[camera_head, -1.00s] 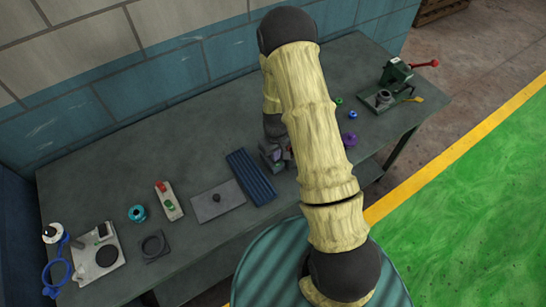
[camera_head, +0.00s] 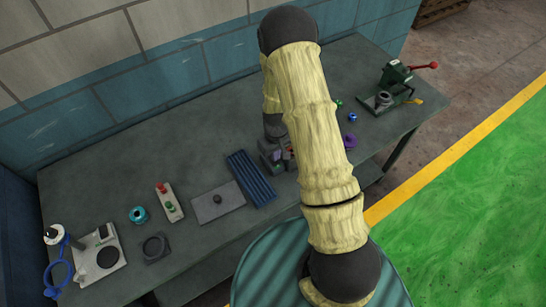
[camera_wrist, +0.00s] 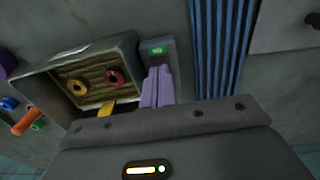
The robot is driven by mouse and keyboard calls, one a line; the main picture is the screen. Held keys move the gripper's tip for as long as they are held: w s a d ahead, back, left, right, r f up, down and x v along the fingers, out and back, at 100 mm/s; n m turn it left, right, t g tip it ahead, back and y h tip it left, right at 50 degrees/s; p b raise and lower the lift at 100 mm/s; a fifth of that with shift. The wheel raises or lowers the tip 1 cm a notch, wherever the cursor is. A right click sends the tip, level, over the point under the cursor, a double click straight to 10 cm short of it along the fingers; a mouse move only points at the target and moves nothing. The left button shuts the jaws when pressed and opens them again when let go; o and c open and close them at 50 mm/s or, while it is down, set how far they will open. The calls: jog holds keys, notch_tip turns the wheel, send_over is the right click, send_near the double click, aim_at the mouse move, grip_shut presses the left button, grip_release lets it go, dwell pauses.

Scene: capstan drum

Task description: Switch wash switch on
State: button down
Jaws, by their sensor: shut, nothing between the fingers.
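In the wrist view my gripper (camera_wrist: 158,84) shows as two pale purple fingers, shut together and empty. They point at a narrow grey panel with a small green lit window (camera_wrist: 157,50), which looks like the wash switch. The fingertips overlap the panel just below the window. They hide its lower part, so I cannot tell whether they touch it or how a rocker or lever stands. In the head view my arm covers most of this spot.
Left of the fingers in the wrist view is an open box (camera_wrist: 122,50) with a yellow ring and a red ring. A blue ribbed tray (camera_head: 251,178) lies close on the other side. A red-and-green button box (camera_head: 170,201) and a lever press (camera_head: 392,85) stand further off on the bench.

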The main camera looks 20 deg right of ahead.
jog(key=shift+r+p, duration=1.55)
jog(key=shift+r, duration=1.1)
jog(key=s+r+m+t+b, duration=0.2)
jog(key=s+r+b, duration=0.4)
jog(key=s+r, duration=0.8)
notch_tip(320, 180, up, 3)
jog(key=shift+s+m+t, duration=0.2)
jog(key=shift+m+t, duration=0.1)
jog(key=shift+m, duration=0.5)
